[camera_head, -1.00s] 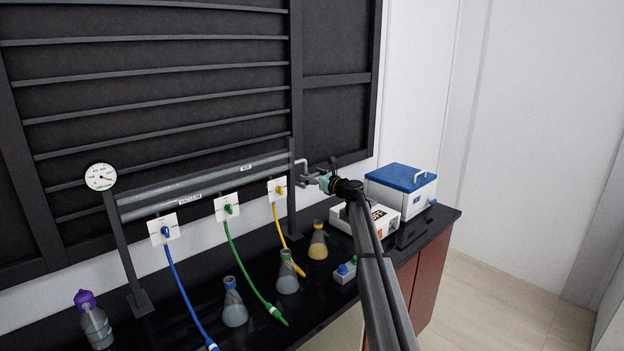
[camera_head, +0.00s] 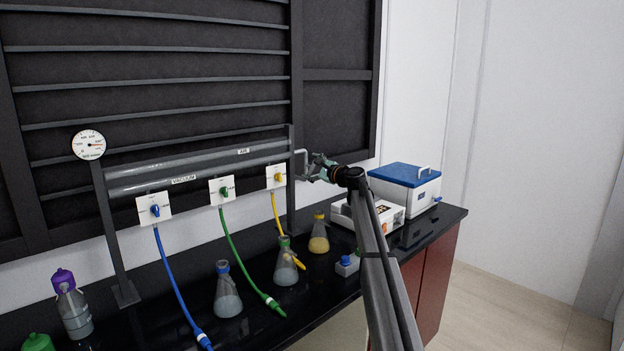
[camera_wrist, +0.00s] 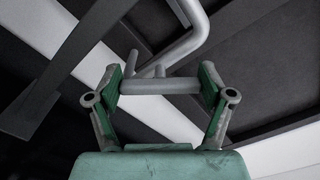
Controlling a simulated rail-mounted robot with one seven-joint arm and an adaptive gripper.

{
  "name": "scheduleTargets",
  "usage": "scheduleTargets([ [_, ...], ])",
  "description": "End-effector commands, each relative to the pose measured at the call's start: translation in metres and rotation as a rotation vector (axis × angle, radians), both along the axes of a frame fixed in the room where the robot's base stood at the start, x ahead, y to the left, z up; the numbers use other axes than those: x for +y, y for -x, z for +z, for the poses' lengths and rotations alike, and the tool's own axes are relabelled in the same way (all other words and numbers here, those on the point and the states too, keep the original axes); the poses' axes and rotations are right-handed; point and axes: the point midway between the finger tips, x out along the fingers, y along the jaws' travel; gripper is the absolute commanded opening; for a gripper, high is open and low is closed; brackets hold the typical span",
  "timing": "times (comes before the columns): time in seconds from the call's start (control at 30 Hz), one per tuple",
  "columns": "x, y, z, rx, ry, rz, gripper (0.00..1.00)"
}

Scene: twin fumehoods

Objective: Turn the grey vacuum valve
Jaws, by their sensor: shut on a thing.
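The grey valve shows in the wrist view as a grey cross-bar handle (camera_wrist: 160,86) with short stubs, below a bent grey pipe. My gripper (camera_wrist: 162,84) has its two green-padded fingers at the bar's two ends, closed on it. In the head view, my gripper (camera_head: 318,160) is at the right end of the pipe rack, by the bent grey pipe (camera_head: 301,160). The handle itself is hard to make out there, partly hidden by the fingers. A round gauge (camera_head: 89,145) stands at the rack's left end.
Blue (camera_head: 155,210), green (camera_head: 224,191) and yellow (camera_head: 277,177) valves with hoses hang from the rack. Flasks (camera_head: 228,295) stand on the black bench below. A white device (camera_head: 385,213) and a blue-lidded box (camera_head: 405,185) stand close right of my arm.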

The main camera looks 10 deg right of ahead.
Motion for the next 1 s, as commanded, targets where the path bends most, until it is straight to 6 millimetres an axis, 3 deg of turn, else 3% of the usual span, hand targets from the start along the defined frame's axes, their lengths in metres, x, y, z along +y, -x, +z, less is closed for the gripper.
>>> scheduleTargets([
  [0.5, 0.0008, -0.0008, -0.0043, -0.239, 0.344, -0.001, 0.46],
  [1.0, 0.0009, -0.0006, -0.0018, -0.311, 0.451, -0.001, 0.46],
])
